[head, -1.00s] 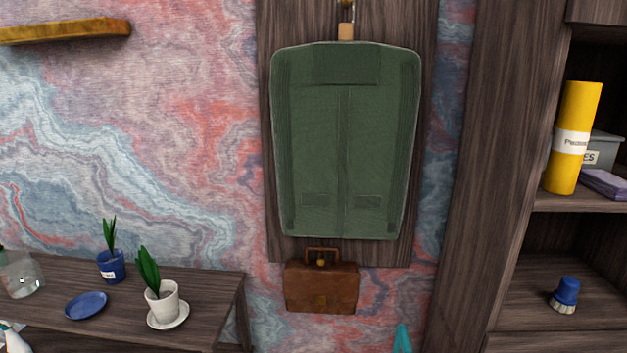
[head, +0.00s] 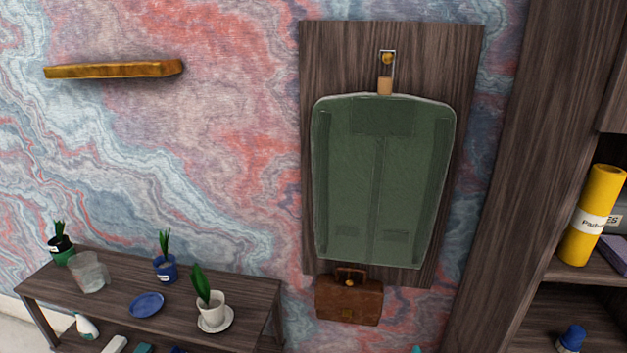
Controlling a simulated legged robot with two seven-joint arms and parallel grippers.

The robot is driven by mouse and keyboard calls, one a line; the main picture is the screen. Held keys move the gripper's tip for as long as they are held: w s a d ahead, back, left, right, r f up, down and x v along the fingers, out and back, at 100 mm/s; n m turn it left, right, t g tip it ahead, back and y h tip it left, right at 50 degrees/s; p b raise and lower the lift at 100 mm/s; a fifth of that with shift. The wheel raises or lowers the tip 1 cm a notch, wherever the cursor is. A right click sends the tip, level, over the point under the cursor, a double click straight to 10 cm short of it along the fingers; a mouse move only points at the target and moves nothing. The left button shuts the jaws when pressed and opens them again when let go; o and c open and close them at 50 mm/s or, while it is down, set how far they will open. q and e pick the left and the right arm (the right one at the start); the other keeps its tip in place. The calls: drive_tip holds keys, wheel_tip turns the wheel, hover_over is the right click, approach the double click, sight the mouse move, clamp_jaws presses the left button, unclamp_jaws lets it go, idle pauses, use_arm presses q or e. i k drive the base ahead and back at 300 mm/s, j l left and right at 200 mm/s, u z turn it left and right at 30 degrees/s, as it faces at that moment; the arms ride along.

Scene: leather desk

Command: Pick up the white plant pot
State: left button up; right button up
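The white plant pot (head: 211,308) holds a green leafy plant and stands upright on a white saucer (head: 229,320). It is near the right end of a dark wooden shelf table (head: 55,292) at the lower left of the head view. Neither of my grippers shows in the head view.
On the same table are a blue pot (head: 165,270), a blue plate (head: 147,304), a clear glass vessel (head: 89,272) and a dark green pot (head: 61,251). A green bag (head: 380,185) hangs on the wall above a brown case (head: 349,301). Shelving with a yellow roll (head: 593,215) stands right.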

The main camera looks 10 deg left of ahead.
sight(210, 304)
drive_tip(key=i+u, duration=0.45)
drive_tip(key=i+l+u, duration=0.1)
drive_tip(key=i+u, duration=0.2)
drive_tip(key=u, duration=0.15)
drive_tip(key=i+l+u, duration=0.2)
drive_tip(key=i+u, duration=0.25)
drive_tip(key=k, duration=0.1)
